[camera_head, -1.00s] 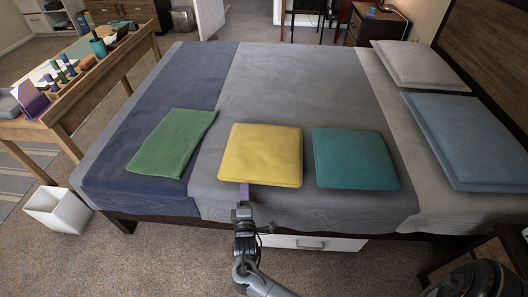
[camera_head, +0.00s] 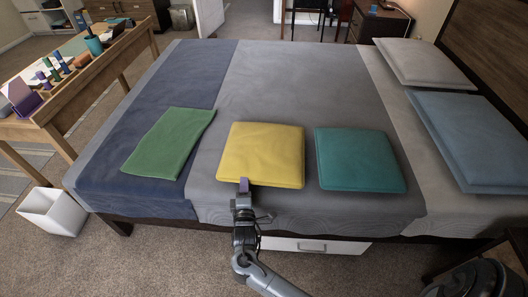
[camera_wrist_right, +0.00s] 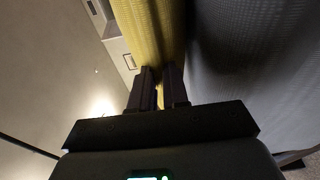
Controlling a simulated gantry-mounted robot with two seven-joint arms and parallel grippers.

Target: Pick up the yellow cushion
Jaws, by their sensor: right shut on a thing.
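The yellow cushion (camera_head: 262,152) lies flat on the bed, between a green cloth-like piece and a teal cushion. My right gripper (camera_head: 243,184) is at its near edge, toward the left part of that edge. In the right wrist view the yellow cushion (camera_wrist_right: 155,35) runs up between and beyond the two dark fingers (camera_wrist_right: 160,85), which are shut on its edge. The cushion still rests on the bed. My left gripper does not show in either view.
The teal cushion (camera_head: 358,160) lies just right of the yellow one, and the green piece (camera_head: 168,143) lies to the left. Blue (camera_head: 470,135) and pale (camera_head: 425,62) pillows lie at the headboard. A white bin (camera_head: 52,211) stands on the floor. The bed's far middle is clear.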

